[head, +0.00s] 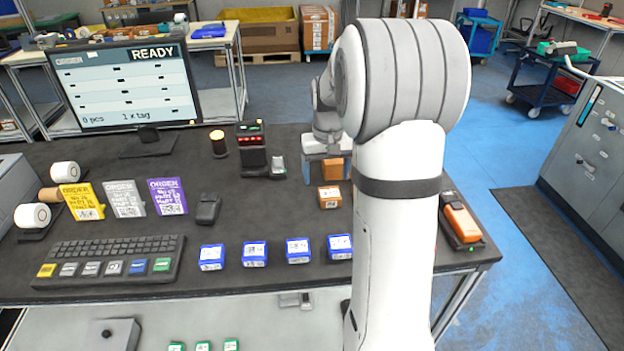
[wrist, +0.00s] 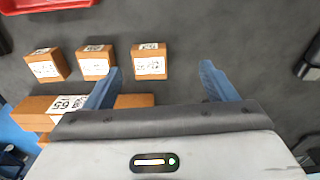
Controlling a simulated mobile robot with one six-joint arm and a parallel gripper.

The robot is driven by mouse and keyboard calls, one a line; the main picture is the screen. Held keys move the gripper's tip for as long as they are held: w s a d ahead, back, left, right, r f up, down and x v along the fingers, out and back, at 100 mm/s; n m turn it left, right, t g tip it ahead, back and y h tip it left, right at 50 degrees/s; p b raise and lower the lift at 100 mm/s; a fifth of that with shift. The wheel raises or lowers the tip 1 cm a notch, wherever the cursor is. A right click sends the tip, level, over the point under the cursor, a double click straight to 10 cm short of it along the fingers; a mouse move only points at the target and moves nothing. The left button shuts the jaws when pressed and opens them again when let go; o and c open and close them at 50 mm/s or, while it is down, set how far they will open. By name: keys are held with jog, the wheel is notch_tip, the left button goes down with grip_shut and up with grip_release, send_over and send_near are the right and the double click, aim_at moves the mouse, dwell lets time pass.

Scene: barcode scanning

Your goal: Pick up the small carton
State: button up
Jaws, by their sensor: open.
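Three small brown cartons with white printed labels stand in a row in the wrist view: a left one (wrist: 45,66), a middle one (wrist: 96,63) and a right one (wrist: 149,62). In the head view one small carton (head: 329,197) sits on the dark table in front of my gripper (head: 322,172); another brown carton (head: 334,168) shows partly behind the gripper. In the wrist view my gripper (wrist: 162,82) is open, its blue fingers wide apart with nothing gripped between them. The right carton lies ahead, nearer the left finger.
A larger flat carton (wrist: 38,108) lies partly hidden under the left finger. A red tray (wrist: 45,4) is at the wrist view's top left. Several blue boxes (head: 255,254) line the table front. A scanner (head: 252,150) stands left of my gripper; an orange handheld device (head: 461,222) lies right.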

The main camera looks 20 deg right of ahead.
aim_at(330, 194)
jog(key=w+d+f, duration=0.2)
jog(key=d, duration=0.1)
jog(key=shift+w+d+f, duration=0.15)
jog(key=shift+w+f, duration=0.05)
jog(key=shift+w, duration=0.2)
jog(key=f, duration=0.2)
jog(key=f+p, duration=0.1)
jog(key=f, duration=0.4)
jog(key=shift+a+f, duration=0.3)
jog(key=shift+f, duration=0.05)
jog(key=c, duration=1.1)
jog(key=shift+c, duration=0.2)
